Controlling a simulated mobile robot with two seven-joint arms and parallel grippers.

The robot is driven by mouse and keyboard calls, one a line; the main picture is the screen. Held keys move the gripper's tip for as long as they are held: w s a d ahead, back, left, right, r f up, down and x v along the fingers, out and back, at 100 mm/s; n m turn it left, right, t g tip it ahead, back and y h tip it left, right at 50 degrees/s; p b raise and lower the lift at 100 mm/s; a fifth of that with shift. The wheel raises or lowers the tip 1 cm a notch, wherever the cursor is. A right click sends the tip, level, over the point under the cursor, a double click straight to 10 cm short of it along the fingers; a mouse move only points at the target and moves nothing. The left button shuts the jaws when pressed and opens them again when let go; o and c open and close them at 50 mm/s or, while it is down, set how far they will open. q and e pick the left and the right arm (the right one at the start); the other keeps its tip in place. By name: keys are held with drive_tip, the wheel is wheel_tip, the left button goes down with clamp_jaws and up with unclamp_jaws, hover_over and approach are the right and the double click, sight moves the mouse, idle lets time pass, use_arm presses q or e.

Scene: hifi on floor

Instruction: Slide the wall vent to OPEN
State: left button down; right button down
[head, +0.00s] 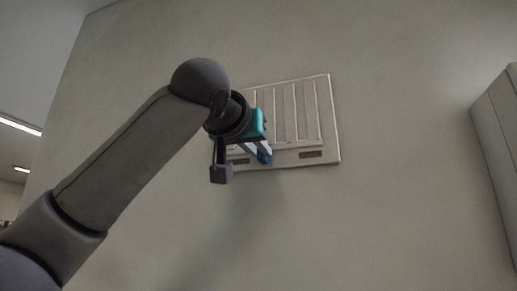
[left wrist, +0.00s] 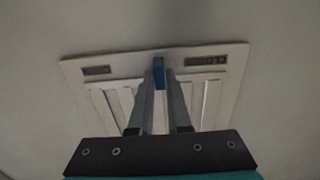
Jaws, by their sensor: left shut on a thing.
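The wall vent (head: 327,118) is a pale square panel with upright slats, fixed on the wall, with two dark labels along its lower edge. In the left wrist view the vent (left wrist: 232,88) appears upside down, with both labels too blurred to read. A blue slider tab (left wrist: 159,72) sits between the two labels. My left gripper (left wrist: 166,78) is shut on the blue tab. In the head view my left gripper (head: 259,151) is at the vent's lower edge and hides the vent's left part. My right gripper is not in view.
A pale cabinet (head: 497,130) stands at the right edge, well apart from the vent. The wall (head: 410,120) around the vent is bare. Ceiling lights (head: 20,126) show at the far left.

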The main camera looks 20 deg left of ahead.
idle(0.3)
use_arm(q)
drive_tip(key=shift+d, duration=1.4)
drive_tip(key=shift+a, duration=0.15)
drive_tip(key=c, duration=1.3)
unclamp_jaws()
drive_tip(key=o, duration=0.4)
drive_tip(key=shift+d, duration=0.2)
drive_tip(key=shift+o, duration=0.2)
drive_tip(key=shift+a, duration=0.1)
drive_tip(key=shift+s+b, duration=0.4)
drive_tip(key=shift+s, duration=0.2)
drive_tip(key=s+b, duration=0.4)
drive_tip(key=s, duration=1)
drive_tip(key=shift+a+b, duration=0.3)
